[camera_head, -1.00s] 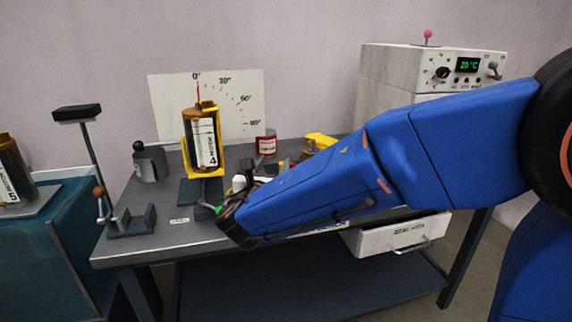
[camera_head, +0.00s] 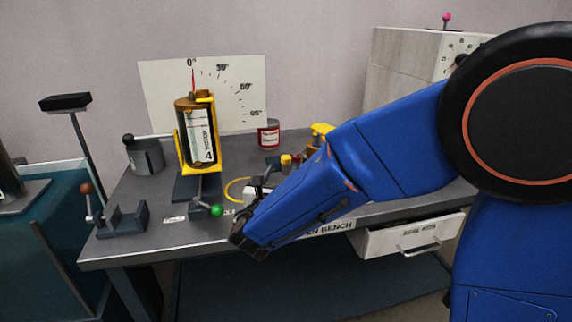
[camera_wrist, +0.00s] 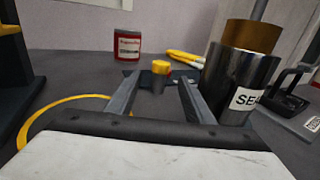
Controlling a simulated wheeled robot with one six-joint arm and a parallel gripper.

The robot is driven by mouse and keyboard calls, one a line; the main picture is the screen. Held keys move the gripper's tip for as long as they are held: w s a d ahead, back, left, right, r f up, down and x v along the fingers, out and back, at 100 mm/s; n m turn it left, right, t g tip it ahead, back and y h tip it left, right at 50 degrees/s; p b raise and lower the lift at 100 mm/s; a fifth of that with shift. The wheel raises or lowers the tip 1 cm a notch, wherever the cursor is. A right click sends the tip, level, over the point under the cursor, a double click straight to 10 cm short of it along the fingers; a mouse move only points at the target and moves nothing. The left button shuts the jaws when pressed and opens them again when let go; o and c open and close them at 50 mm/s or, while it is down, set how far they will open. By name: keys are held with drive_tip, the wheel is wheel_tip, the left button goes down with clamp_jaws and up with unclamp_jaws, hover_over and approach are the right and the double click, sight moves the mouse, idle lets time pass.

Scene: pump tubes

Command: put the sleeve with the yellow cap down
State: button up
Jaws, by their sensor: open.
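The sleeve with the yellow cap (camera_wrist: 161,75) is a small dark metal cylinder standing upright on a dark base on the bench, just ahead of my gripper. Its yellow cap also shows in the head view (camera_head: 286,160), beyond my forearm. My gripper (camera_wrist: 160,82) is open, with one finger to each side of the sleeve in the wrist view. I cannot tell whether either finger touches it. In the head view the fingers are mostly hidden by my arm.
A large metal cylinder with a brown top (camera_wrist: 240,75) stands close to the right finger. A red-labelled can (camera_head: 268,134) stands behind. A yellow ring line (camera_head: 236,190) lies on the bench, near a green-knobbed lever (camera_head: 216,210). A yellow stand holds a tall cylinder (camera_head: 196,135).

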sight(285, 163)
drive_tip(key=shift+w+d+r, duration=0.1)
drive_tip(key=shift+w+d, duration=0.1)
drive_tip(key=shift+w, duration=1)
drive_tip(key=shift+w+d, duration=0.25)
drive_tip(key=shift+w, duration=0.9)
drive_tip(key=shift+w+d+r, duration=0.1)
drive_tip(key=shift+w+d, duration=0.1)
drive_tip(key=shift+w, duration=1)
clamp_jaws()
